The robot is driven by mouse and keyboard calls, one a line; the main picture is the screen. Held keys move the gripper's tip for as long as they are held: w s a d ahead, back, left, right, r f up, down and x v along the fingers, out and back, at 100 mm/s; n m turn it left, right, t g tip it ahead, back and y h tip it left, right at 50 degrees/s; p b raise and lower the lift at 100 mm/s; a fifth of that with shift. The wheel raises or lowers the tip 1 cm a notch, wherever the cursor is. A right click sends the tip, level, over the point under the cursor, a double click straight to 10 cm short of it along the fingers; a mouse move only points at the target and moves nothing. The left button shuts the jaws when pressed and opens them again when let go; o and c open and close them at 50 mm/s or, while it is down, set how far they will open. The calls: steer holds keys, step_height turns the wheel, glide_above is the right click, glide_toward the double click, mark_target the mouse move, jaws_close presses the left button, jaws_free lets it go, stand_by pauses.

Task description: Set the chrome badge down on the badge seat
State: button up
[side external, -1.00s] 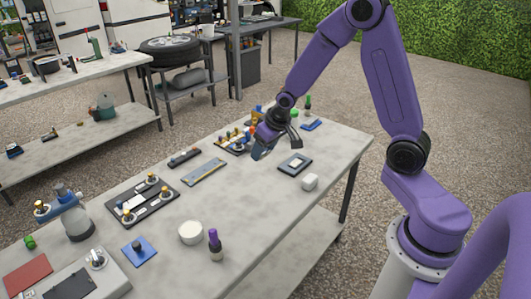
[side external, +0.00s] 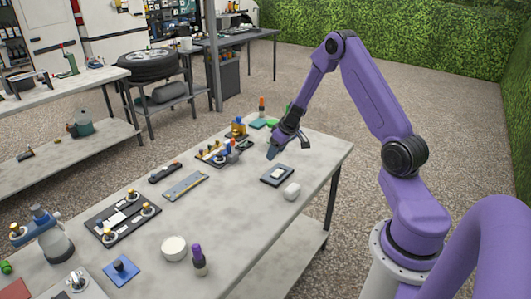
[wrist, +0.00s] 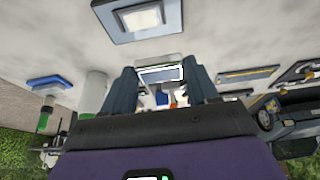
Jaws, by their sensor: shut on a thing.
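My gripper (side external: 272,152) hangs above the table, just behind and slightly left of a dark square plate with a pale raised middle (side external: 277,174), which looks like the badge seat. In the wrist view, my gripper (wrist: 161,88) is shut on a small bright-framed plate, the chrome badge (wrist: 160,74), held between the two dark fingers. The badge seat shows at the top of the wrist view (wrist: 140,15), apart from the badge. The badge is too small to make out in the side view.
A white block (side external: 292,191) lies close in front of the seat. A long grey strip (side external: 185,186) and a tray with knobs (side external: 122,215) lie to the left. Bare table lies left of the seat.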

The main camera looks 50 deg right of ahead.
mark_target(277, 172)
steer(key=shift+s+d+f, duration=0.1)
steer(key=shift+d+f, duration=0.1)
steer(key=shift+d, duration=0.4)
steer(key=shift+s+d+f, duration=0.1)
steer(key=shift+d+f, duration=0.1)
steer(key=shift+d, duration=0.35)
steer(key=shift+f, duration=0.1)
steer(key=shift+f, duration=3.25)
steer(key=shift+f, duration=0.5)
steer(key=o, duration=1.1)
steer(key=v, duration=1.7)
steer(key=shift+a+r, duration=0.1)
steer(key=shift+r, duration=0.15)
